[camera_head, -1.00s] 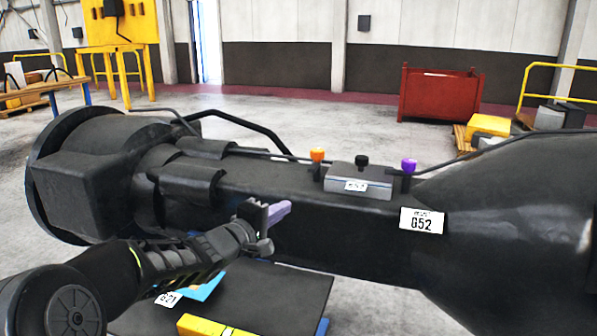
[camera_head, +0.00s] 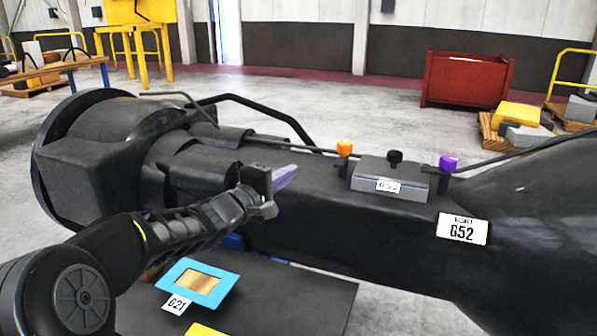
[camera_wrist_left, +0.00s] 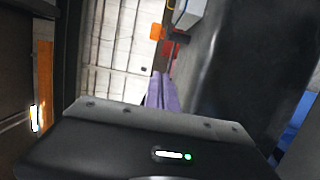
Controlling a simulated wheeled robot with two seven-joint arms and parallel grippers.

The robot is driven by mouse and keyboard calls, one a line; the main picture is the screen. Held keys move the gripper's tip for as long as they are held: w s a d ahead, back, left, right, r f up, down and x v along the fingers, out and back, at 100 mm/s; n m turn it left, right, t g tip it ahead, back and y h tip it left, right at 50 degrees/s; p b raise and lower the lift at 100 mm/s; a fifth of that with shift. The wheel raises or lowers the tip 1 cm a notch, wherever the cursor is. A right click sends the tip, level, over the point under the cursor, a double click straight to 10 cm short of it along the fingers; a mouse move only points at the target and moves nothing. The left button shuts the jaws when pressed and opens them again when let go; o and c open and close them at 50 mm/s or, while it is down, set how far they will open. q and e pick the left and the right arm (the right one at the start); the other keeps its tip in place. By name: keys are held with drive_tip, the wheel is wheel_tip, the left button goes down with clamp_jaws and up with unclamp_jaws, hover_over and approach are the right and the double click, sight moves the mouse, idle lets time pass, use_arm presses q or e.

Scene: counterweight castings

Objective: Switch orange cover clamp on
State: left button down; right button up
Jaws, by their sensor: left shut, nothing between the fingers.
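The orange cover clamp (camera_head: 344,148) is a small knob on a dark post. It stands on top of the black casting (camera_head: 310,215), just left of a grey box (camera_head: 385,181) with a black knob. It also shows in the left wrist view (camera_wrist_left: 157,31), beyond my fingers. A purple clamp (camera_head: 447,163) stands at the box's right. My left gripper (camera_head: 286,177) is shut and empty, with lilac fingers pointing right. It is in front of the casting, left of the orange clamp and apart from it. My right gripper is not in view.
Tag G52 (camera_head: 463,229) is on the casting's side. A blue-framed panel (camera_head: 232,276) with tag G21 lies on a dark surface (camera_head: 300,300) below. A thin black bar runs along the casting's top. A red bin (camera_head: 465,80) and a yellow table stand farther back.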

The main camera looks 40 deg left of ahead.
use_arm(q)
approach(342, 154)
drive_tip(key=w+a, duration=0.1)
drive_tip(key=a, duration=0.2)
drive_tip(key=w+a, duration=0.1)
drive_tip(key=shift+w+a+f, duration=0.1)
drive_tip(key=shift+w+a, duration=0.2)
drive_tip(key=shift+a, duration=0.1)
drive_tip(key=shift+w+d, duration=0.25)
drive_tip(key=shift+d, duration=1.35)
drive_tip(key=shift+w+d, duration=0.15)
drive_tip(key=shift+w, duration=0.05)
